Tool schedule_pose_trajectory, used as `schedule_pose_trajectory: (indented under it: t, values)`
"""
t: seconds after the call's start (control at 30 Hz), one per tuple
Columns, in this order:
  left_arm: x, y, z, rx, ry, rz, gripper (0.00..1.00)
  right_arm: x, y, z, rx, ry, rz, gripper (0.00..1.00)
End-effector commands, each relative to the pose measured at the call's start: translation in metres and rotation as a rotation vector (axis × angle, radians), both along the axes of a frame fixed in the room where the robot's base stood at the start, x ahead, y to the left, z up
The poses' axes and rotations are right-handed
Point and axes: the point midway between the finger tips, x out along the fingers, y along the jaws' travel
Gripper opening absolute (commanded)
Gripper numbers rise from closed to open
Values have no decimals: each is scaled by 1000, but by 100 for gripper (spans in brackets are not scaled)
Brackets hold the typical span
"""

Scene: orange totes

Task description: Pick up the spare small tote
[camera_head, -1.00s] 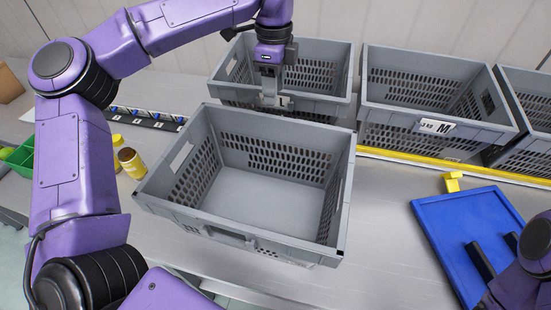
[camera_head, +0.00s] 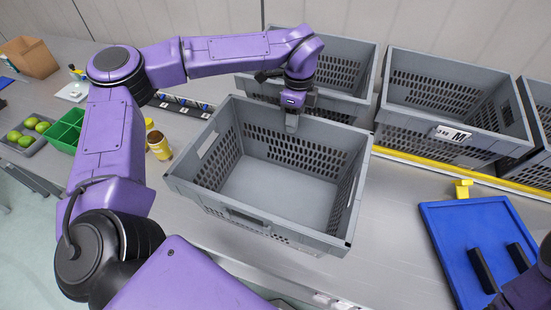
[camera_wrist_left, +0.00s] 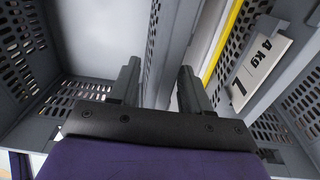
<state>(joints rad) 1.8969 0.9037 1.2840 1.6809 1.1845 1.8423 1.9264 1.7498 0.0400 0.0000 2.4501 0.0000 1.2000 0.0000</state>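A grey tote (camera_head: 178,182) with slotted walls and no label I can read stands empty on the table in front, in the head view. My left gripper (camera_head: 291,122) is at the top of this tote's back wall. In the left wrist view the left gripper (camera_wrist_left: 160,82) has its two fingers apart, with a grey wall running between them; I cannot tell whether they touch it. The inside of the front tote shows left of the fingers.
Behind stand a grey tote (camera_head: 345,108), one labelled M (camera_head: 420,124) and another at the right edge. A label (camera_wrist_left: 262,62) reads 4 KG L. A blue tray (camera_head: 450,222) lies right, jars (camera_head: 158,146) and a green bin (camera_head: 66,130) left. A yellow strip (camera_head: 430,162) runs behind.

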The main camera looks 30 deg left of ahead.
Motion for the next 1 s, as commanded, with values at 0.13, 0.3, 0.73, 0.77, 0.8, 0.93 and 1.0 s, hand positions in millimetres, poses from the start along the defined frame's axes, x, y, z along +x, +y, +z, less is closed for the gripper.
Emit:
schedule_pose_trajectory:
  t: [0.13,0.3,0.73,0.77,0.8,0.93,1.0]
  values:
    - [0,0,0,0,0,0,0,0,0,0,0,0,0,0]
    - [0,0,-1,1,0,-1,0,0,0,0,0,0,0,0]
    - [0,0,-2,3,0,-3,0,0,0,-1,0,0,0,0]
    - [0,0,-2,3,0,-3,0,0,0,-1,0,0,0,0]
    - [0,0,-2,3,0,-3,0,0,0,-1,0,0,0,0]
    - [0,0,-2,4,0,-3,0,0,0,-1,0,0,0,0]
    - [0,1,-2,4,0,-3,0,0,0,-1,0,0,0,0]
